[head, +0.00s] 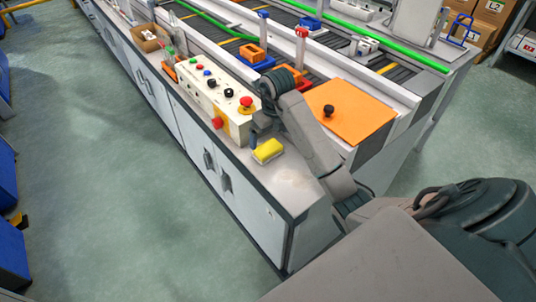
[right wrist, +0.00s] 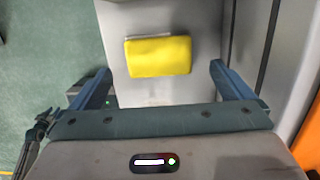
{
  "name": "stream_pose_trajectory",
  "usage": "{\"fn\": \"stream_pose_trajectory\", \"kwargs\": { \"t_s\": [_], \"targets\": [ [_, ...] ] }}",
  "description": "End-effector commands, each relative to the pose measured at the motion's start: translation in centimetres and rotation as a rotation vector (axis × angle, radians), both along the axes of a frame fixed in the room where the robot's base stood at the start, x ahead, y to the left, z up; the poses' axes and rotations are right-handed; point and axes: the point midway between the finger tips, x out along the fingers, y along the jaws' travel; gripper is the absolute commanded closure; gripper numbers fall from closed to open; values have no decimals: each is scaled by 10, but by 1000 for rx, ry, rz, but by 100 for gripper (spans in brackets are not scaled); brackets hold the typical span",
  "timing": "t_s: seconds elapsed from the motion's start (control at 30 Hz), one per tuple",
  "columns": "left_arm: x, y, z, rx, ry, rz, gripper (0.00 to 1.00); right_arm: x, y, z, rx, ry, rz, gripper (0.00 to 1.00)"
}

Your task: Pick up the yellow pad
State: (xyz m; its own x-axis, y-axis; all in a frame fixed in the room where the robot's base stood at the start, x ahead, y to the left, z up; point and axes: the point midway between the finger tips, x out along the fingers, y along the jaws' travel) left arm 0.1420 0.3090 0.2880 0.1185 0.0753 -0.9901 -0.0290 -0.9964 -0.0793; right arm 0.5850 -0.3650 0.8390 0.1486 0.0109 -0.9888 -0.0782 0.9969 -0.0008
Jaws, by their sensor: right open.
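The yellow pad (head: 267,151) lies flat on the pale worktop near its front edge, beside the control box. In the right wrist view the yellow pad (right wrist: 158,56) is fully visible and lies ahead of the fingers, roughly centred between them. My right gripper (head: 258,138) points down close to the pad, at its far side in the head view. In the right wrist view its two blue-grey fingers (right wrist: 161,70) are wide apart with nothing held. I cannot tell its exact height above the worktop.
A control box (head: 212,96) with several buttons and knobs stands left of the pad. An orange plate (head: 350,112) with a black knob lies to the right. Conveyor lanes with orange and blue parts run behind. The worktop (head: 287,183) in front of the pad is clear.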

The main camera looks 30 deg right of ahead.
Motion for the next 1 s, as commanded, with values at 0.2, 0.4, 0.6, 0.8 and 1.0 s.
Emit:
{"fn": "stream_pose_trajectory", "kwargs": {
  "t_s": [0.2, 0.4, 0.6, 0.8, 1.0],
  "targets": [
    [27, -3, 12, -1, -10, -3, 64, 2, 0, -11, 0, 0, 0, 0],
    [35, -4, 18, -1, -10, -4, 64, 2, 0, -14, 1, -1, 0, 0],
    [49, -6, 27, -1, -17, -6, 64, 2, 1, -29, 1, 1, 0, 0],
    [36, -5, 21, -1, -9, -4, 64, 3, 3, -52, 3, 3, -1, 0],
    [33, -4, 17, -1, -10, -4, 64, 6, 2, -64, 1, 0, 0, 0]
  ]
}}
